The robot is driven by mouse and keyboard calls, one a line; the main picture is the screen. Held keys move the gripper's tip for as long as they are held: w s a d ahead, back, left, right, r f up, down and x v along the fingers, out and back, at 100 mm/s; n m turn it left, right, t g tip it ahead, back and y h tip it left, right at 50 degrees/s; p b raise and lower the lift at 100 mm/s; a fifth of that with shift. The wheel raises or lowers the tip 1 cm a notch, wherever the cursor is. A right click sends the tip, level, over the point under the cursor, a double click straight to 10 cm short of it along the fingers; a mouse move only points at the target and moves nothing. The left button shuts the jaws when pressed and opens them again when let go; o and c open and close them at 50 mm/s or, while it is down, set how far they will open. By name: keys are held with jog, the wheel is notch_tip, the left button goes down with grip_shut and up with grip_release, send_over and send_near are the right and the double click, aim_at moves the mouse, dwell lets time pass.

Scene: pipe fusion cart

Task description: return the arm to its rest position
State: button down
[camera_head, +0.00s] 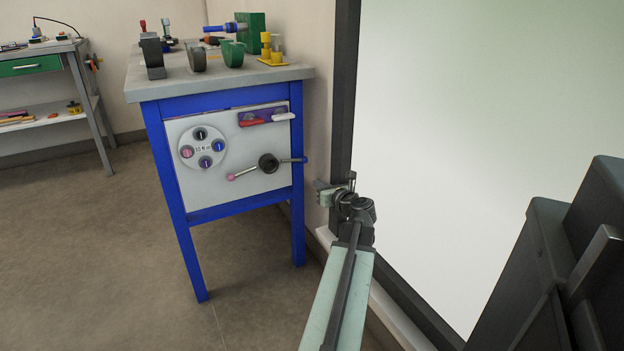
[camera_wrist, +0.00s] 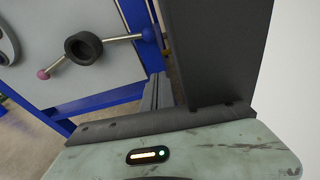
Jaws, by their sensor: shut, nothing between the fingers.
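My arm (camera_head: 341,285) reaches forward from the bottom of the head view, beside the dark frame of the white panel. My gripper (camera_head: 324,191) is at its far end, small and partly hidden by the wrist joint. It is to the right of the blue cart (camera_head: 175,170) and appears apart from it. In the wrist view, the dark gripper parts (camera_wrist: 180,85) stand up from the pale green wrist housing (camera_wrist: 180,150). My gripper is shut and holds nothing.
The cart's front panel carries a hand wheel (camera_head: 268,163) with a protruding lever, a round dial (camera_head: 202,149) and red and white handles. Tools crowd its grey top (camera_head: 300,73). The dark-framed white panel (camera_head: 480,130) is close on the right. Open floor (camera_head: 90,240) lies left.

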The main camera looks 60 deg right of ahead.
jog(key=shift+s+a, duration=0.25)
jog(key=shift+s, duration=0.05)
